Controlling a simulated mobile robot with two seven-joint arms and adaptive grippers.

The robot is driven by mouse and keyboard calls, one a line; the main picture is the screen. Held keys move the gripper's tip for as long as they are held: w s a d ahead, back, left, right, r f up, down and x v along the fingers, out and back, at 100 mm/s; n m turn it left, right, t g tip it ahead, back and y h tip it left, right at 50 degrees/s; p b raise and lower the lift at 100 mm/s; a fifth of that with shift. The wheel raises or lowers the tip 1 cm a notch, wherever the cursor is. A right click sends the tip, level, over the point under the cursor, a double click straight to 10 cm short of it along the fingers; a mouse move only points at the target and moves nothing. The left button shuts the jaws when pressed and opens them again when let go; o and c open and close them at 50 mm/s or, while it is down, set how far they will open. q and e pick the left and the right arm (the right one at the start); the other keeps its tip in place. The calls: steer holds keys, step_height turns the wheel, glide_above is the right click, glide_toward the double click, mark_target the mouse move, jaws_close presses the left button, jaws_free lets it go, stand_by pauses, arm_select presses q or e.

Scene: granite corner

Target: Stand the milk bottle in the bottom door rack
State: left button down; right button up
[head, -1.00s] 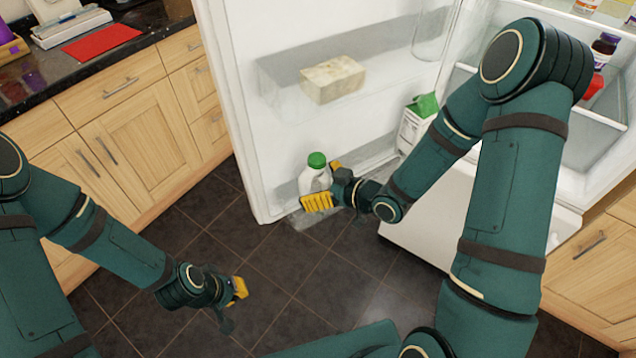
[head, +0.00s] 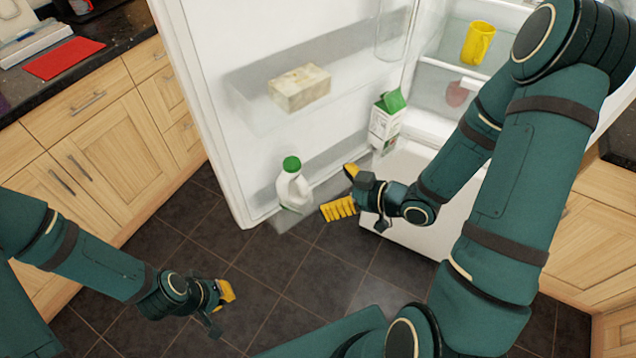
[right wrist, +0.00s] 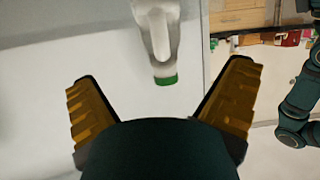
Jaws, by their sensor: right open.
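The milk bottle (head: 293,188), white with a green cap, stands in the bottom door rack (head: 318,196) near its left end and leans slightly in the head view. It also shows in the right wrist view (right wrist: 158,30), upside down in the picture, ahead of the fingertips. My right gripper (head: 346,190) is open and empty to the right of the bottle, apart from it. Its two yellow fingers stand wide in the right wrist view (right wrist: 160,95). My left gripper (head: 224,299) hangs low above the floor; its opening cannot be made out.
A green and white carton (head: 386,122) stands at the right end of the bottom rack. A pale block (head: 300,88) lies in the rack above. A yellow cup (head: 478,43) is inside the fridge. Wooden cabinets (head: 115,165) are on the left; open tiled floor lies in front.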

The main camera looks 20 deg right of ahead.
steer(key=a+f+m+g+h, duration=0.1)
steer(key=f, duration=0.1)
steer(key=a+f+m+g+h, duration=0.1)
steer(key=f+m, duration=0.1)
steer(key=f, duration=0.1)
steer(key=a+f+m+g+h, duration=0.1)
steer(key=a+f, duration=0.1)
steer(key=f, duration=0.1)
steer(key=shift+w+f+m, duration=0.1)
steer(key=shift+f+m, duration=0.15)
steer(key=shift+m, duration=0.15)
steer(key=s+a+f+m+g+h, duration=0.2)
steer(key=s+a+f+m+g, duration=0.2)
steer(key=s+a+f+g, duration=0.2)
steer(key=shift+s+a+f+m, duration=0.4)
steer(key=shift+s+a+f, duration=0.3)
steer(key=shift+s, duration=0.35)
steer(key=shift+r, duration=0.15)
